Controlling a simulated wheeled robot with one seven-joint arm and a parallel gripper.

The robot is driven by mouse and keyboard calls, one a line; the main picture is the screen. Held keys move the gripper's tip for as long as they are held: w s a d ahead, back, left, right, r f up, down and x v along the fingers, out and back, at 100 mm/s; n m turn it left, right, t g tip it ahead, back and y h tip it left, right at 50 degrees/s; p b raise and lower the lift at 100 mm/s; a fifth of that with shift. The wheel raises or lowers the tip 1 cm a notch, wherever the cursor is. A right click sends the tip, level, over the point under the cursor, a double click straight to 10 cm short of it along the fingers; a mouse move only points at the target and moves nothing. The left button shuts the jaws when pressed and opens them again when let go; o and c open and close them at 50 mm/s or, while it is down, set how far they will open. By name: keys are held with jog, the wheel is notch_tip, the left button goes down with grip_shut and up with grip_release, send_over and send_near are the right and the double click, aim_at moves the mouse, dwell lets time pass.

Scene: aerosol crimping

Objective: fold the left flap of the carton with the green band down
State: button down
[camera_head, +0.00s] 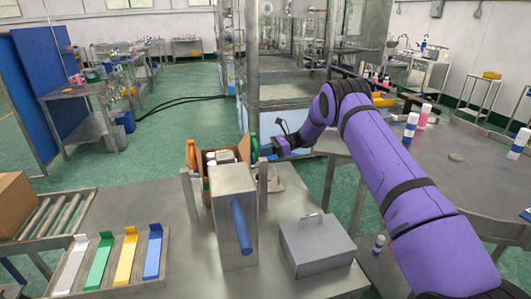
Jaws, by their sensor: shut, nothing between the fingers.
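An open brown carton (244,150) stands behind a grey metal box, which hides most of its front. White-topped cans (222,157) show inside it. I cannot make out a green band on the carton, and its flaps are too small and partly hidden to tell apart. My gripper (274,150) is at the right of the carton, close to its right side, with the purple arm reaching in from the right. It is small in view, shut and empty; I cannot tell whether it touches the carton.
The tall metal box (231,190) with a blue cylinder (241,228) stands in front of the carton. An orange item (191,153) and a green item (254,148) flank it. A grey case (315,246), colored strips (98,262) and a roller conveyor (50,212) are nearer.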

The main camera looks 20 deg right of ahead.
jog(key=shift+a+r+h, duration=0.25)
jog(key=shift+r+h, duration=0.05)
jog(key=shift+h, duration=0.1)
jog(key=a+r+h, duration=0.1)
jog(key=a+h, duration=0.1)
jog(key=a+r+h, duration=0.1)
jog(key=h, duration=0.1)
jog(key=shift+a+r+h, duration=0.2)
jog(key=shift+a+h, duration=0.15)
jog(key=shift+h, duration=0.05)
jog(key=a+h, duration=0.3)
jog(key=shift+r+h, duration=0.25)
jog(key=shift+h, duration=0.05)
jog(key=shift+a+f+h, duration=0.3)
jog(key=shift+a+h, duration=0.45)
jog(key=shift+a, duration=0.3)
jog(key=shift+a+f+h, duration=0.35)
jog(key=shift+a+h, duration=0.45)
jog(key=shift+a, duration=0.25)
jog(key=shift+a+f+h, duration=0.3)
jog(key=shift+a+h, duration=0.45)
jog(key=shift+a, duration=0.3)
jog(key=shift+r, duration=0.15)
